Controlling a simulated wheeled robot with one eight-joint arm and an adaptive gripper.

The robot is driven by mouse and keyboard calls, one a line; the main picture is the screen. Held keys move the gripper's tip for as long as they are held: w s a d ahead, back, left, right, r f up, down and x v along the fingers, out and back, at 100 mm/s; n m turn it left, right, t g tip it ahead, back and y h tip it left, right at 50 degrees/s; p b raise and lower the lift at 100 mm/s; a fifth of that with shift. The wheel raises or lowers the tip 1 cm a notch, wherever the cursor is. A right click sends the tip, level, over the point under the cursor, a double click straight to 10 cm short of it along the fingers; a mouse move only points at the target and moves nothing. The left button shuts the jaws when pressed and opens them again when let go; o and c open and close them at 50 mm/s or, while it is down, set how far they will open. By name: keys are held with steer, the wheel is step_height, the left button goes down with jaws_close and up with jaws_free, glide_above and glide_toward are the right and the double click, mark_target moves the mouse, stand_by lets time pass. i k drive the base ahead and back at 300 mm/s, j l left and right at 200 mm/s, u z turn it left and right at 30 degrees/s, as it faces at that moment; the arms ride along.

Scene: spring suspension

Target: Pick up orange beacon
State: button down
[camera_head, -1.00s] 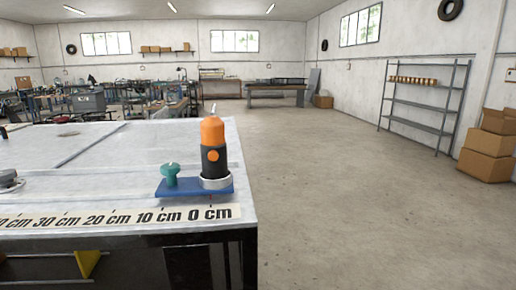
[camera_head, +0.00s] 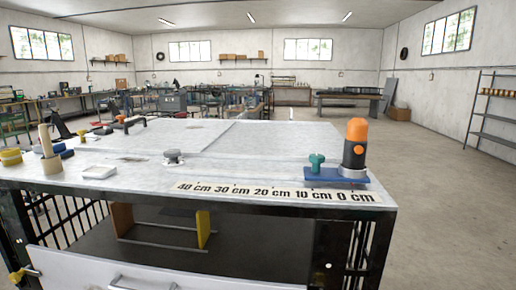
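The orange beacon (camera_head: 356,130) is an orange cap on a black body with an orange round spot on its side. It stands upright in a light ring on a blue plate (camera_head: 318,175) at the right front corner of the workbench, by the 0 cm mark. A teal knob (camera_head: 317,162) sits on the same plate, left of the beacon. My gripper does not show in this view.
The white workbench top (camera_head: 250,150) bears a centimetre strip (camera_head: 275,192), a small round metal part (camera_head: 173,157) and a tan cylinder (camera_head: 50,155) among small items. A drawer (camera_head: 90,272) is below. Open floor (camera_head: 440,190) lies to the right; a shelf rack (camera_head: 495,110) stands beyond.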

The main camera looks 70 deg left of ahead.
mark_target(357, 127)
steer(key=u, duration=1.95)
steer(key=k+j+u, duration=0.1)
steer(key=j, duration=0.2)
